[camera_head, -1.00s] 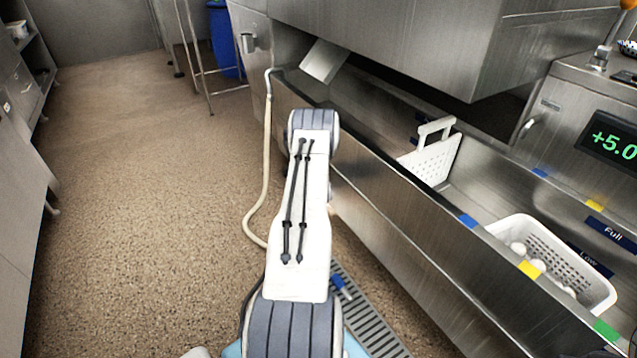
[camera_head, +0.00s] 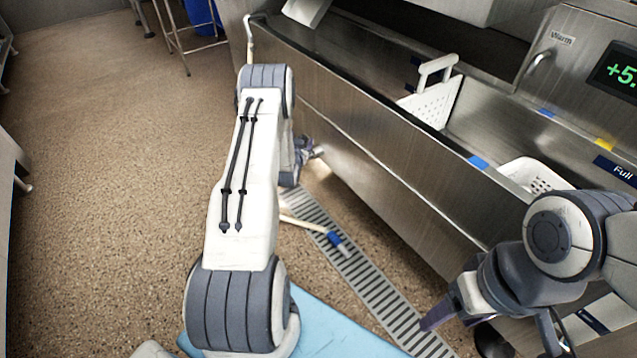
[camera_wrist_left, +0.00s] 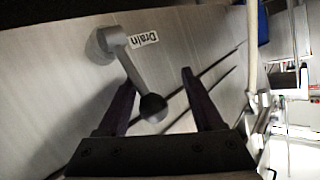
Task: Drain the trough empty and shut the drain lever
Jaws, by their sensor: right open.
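The drain lever (camera_wrist_left: 130,72) shows in the left wrist view, a grey bar with a dark round knob beside a "Drain" label (camera_wrist_left: 144,40). My left gripper (camera_wrist_left: 156,84) is open, with the knob between its fingers and a visible gap to the right finger. In the head view my left gripper (camera_head: 303,152) is at the trough's front wall, mostly hidden by my arm. The steel trough (camera_head: 375,140) runs diagonally; I cannot tell its water level. My right gripper (camera_head: 490,328) is open in front of the trough at lower right.
A white perforated panel with a handle (camera_head: 432,102) stands in the trough. A white basket (camera_head: 533,172) is partly hidden by my right arm. A floor grate (camera_head: 365,275) and a blue-headed brush (camera_head: 335,240) lie below. The floor at left is clear.

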